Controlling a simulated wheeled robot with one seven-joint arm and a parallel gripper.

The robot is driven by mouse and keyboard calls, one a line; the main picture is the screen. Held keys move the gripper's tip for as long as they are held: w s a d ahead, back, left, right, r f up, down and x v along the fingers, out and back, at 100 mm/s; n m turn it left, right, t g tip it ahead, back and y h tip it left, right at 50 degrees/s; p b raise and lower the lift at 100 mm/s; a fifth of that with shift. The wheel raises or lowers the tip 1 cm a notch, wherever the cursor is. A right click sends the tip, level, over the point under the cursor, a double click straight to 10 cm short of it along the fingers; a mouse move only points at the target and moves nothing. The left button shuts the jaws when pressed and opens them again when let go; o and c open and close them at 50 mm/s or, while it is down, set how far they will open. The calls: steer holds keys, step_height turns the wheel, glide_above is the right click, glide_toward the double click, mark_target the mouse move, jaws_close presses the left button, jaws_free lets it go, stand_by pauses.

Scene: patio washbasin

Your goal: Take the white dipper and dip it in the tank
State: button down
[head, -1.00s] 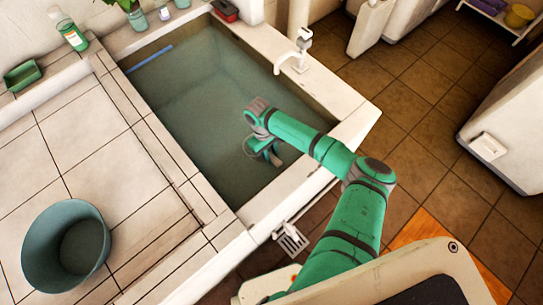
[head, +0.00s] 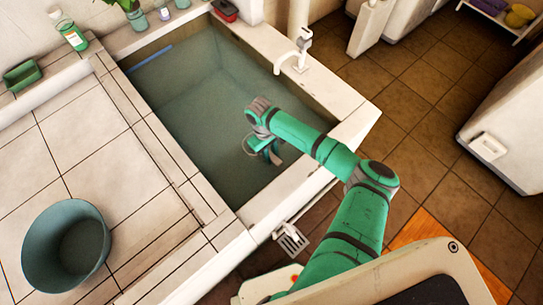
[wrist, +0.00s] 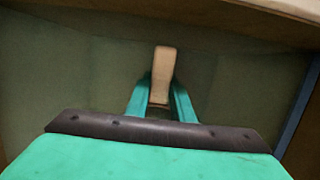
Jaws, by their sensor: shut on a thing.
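The tank (head: 205,88) is a sunken rectangular basin with a pale rim and greenish water. My gripper (head: 268,152) is down inside it, near the right wall in the head view. In the wrist view my gripper (wrist: 160,98) has its two green fingers shut on a pale handle (wrist: 163,66), taken to be the white dipper. The handle stands up between the fingertips. The dipper's bowl cannot be made out, and the hand hides most of the dipper in the head view.
A white tap (head: 292,58) rises from the right rim. A blue stick (head: 150,58) lies along the basin's far left side. A grey-green bucket (head: 66,246) stands on the tiled counter at left. A green soap dish (head: 22,74) and bottle (head: 72,36) stand behind.

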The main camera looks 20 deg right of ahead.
steer(key=shift+r+t, duration=0.4)
steer(key=shift+r, duration=0.7)
steer(key=shift+r, duration=2.5)
step_height(320, 180, up, 22)
steer(key=t+y, duration=0.1)
steer(key=shift+t, duration=0.3)
